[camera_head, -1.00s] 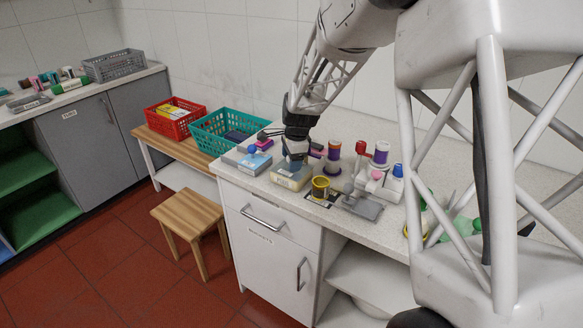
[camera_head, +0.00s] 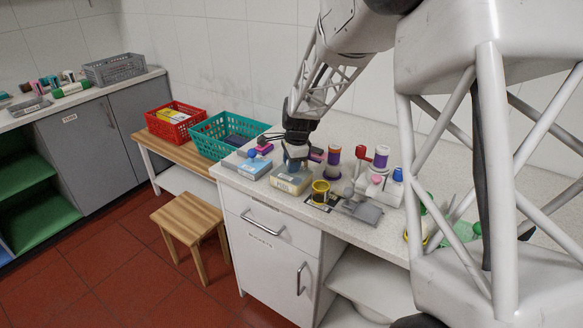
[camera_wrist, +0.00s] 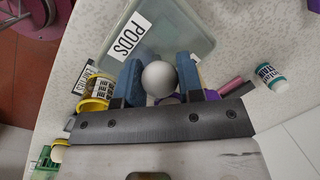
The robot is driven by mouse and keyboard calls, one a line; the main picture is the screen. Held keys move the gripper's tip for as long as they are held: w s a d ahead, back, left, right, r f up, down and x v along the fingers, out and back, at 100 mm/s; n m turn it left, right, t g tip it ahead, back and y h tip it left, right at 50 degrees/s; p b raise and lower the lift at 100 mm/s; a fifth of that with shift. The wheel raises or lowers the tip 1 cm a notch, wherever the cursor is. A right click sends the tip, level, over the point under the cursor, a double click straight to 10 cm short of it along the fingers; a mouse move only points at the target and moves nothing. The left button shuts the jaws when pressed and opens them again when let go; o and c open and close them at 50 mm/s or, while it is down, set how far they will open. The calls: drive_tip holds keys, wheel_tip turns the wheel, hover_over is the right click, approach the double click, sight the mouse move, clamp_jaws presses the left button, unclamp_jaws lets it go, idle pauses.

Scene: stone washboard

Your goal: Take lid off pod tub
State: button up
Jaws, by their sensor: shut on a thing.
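The pod tub (camera_head: 291,182) is a pale box with yellowish contents, standing on the white counter by its front edge. In the wrist view it is a greenish translucent box (camera_wrist: 190,32) with a white PODS label (camera_wrist: 127,36). A round grey knob (camera_wrist: 159,79) shows between my fingers; it looks like the lid's handle. My gripper (camera_head: 294,161) is above the tub with its blue fingers closed on the knob from both sides. The fingers and palm hide the knob's base. I cannot tell whether the lid is apart from the tub.
A yellow cup (camera_head: 320,191) stands close right of the tub, a blue box (camera_head: 254,167) close left. Spools (camera_head: 333,157), a grey tray (camera_head: 363,211) and bottles crowd the right. A teal basket (camera_head: 215,148) and a red basket (camera_head: 168,131) sit on the lower wooden bench.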

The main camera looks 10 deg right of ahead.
drive_tip(key=shift+r, duration=0.1)
drive_tip(key=shift+r, duration=0.8)
drive_tip(key=shift+s+r, duration=0.15)
drive_tip(key=shift+r, duration=0.8)
drive_tip(key=s+r, duration=0.1)
drive_tip(key=s, duration=1.4)
drive_tip(key=shift+s+d+r, duration=0.15)
drive_tip(key=shift+s, duration=0.2)
